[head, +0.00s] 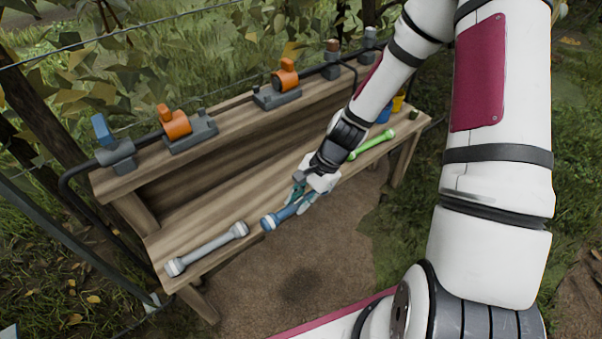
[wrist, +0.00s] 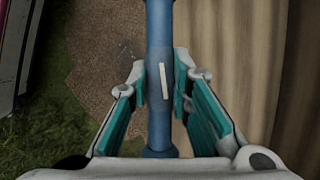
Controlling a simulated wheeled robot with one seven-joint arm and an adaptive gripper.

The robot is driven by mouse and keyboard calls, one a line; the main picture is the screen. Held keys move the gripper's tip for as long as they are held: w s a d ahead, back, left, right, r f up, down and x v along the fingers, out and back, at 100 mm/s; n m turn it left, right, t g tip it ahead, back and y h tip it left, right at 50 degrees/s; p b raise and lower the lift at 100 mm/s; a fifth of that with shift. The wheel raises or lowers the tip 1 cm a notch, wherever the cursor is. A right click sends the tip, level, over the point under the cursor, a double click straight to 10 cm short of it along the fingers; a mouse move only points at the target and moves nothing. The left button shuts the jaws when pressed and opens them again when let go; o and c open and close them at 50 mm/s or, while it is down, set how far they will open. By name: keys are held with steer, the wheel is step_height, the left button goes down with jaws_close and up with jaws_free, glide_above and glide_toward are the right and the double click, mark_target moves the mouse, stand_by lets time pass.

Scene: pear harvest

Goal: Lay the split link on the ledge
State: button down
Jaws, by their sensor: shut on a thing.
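My gripper (head: 301,196) is shut on a blue link (head: 272,221), a bar with a thick pale-banded end. In the wrist view the blue link (wrist: 158,25) runs lengthwise between the teal finger pads of my gripper (wrist: 161,72), with a short white strip on its side. I cannot tell whether that strip is a split. In the head view the link is held near the front edge of the wooden bench's lower board (head: 215,210); I cannot tell its height. A raised wooden ledge (head: 235,116) runs along the back. My gripper hides the link's far end.
A grey link (head: 207,249) lies at the board's left end and a green one (head: 372,144) toward its right. Orange-topped clamps (head: 178,124) (head: 285,76) and a blue-topped one (head: 110,140) stand along the raised ledge. A dark pipe (head: 235,93) runs behind. The board between the links looks clear.

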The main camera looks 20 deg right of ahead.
steer(key=b, duration=0.3)
glide_above(286, 182)
steer(key=d, duration=0.2)
steer(key=shift+s+a+f, duration=0.2)
steer(key=shift+s+f, duration=0.1)
steer(key=shift+f, duration=0.3)
steer(key=shift+w+f+b, duration=0.2)
steer(key=shift+f+b, duration=0.1)
steer(key=shift+b, duration=0.1)
steer(key=shift+f+b, duration=0.85)
steer(key=shift+f, duration=0.6)
steer(key=shift+f, duration=0.1)
steer(key=c, duration=1.7)
jaws_free()
steer(key=shift+o, duration=1.2)
